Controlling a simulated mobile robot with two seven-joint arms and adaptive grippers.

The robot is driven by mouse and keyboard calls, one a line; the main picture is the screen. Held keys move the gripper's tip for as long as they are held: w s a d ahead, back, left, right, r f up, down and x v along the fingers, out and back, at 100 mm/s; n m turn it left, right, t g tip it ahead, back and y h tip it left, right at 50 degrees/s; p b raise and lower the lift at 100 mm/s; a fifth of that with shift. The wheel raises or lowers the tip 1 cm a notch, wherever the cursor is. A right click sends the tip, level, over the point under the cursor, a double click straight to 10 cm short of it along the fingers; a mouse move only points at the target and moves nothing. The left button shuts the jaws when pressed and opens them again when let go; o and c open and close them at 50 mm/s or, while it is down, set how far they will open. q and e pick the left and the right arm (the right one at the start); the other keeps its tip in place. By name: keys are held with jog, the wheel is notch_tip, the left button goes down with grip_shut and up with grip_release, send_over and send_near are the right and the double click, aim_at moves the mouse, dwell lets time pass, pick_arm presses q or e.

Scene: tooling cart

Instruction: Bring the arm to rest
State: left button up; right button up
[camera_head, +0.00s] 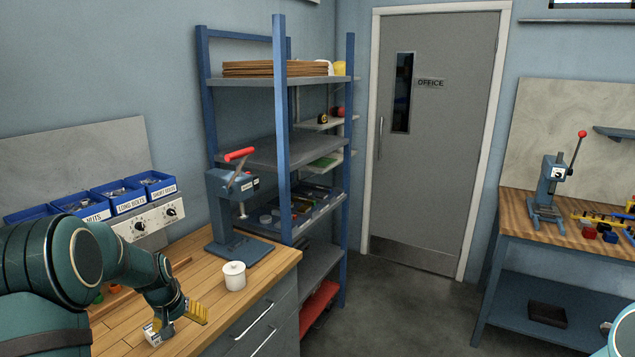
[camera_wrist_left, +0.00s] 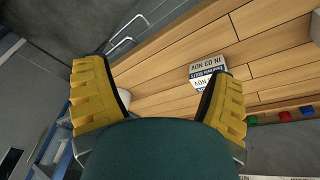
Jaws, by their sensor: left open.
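My left arm comes in from the left in the head view and reaches over the wooden workbench (camera_head: 190,265). My left gripper (camera_head: 196,313) has yellow fingers and is near the bench's front edge. In the left wrist view its fingers (camera_wrist_left: 158,88) are spread wide with nothing held between them. A small white labelled box (camera_head: 156,333) is on the bench close to the gripper. In the wrist view the box (camera_wrist_left: 208,72) shows beyond the right finger, which partly overlaps it. My right gripper is not seen; only a bit of my right arm shows at the right edge.
A white lidded jar (camera_head: 234,276) and a red-handled press (camera_head: 232,205) stand on the bench to the right of the gripper. Blue labelled bins (camera_head: 113,197) line the back. A blue shelf rack (camera_head: 281,130) stands behind. Floor (camera_head: 400,310) in front of the door is clear.

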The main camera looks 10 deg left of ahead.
pick_arm(q)
jog(key=s+d+f+m+h+b, duration=0.15)
jog(key=s+d+f, duration=0.35)
jog(key=d+f, duration=0.7)
jog(key=s+d+f+m+h+b, duration=0.15)
jog(key=s+d+f, duration=0.25)
jog(key=d+f, duration=0.8)
jog(key=s+d+g+h+b, duration=0.1)
jog(key=s+d, duration=0.8)
jog(key=d, duration=0.3)
jog(key=shift+s+d+r+b, duration=0.25)
jog(key=shift+b, duration=0.1)
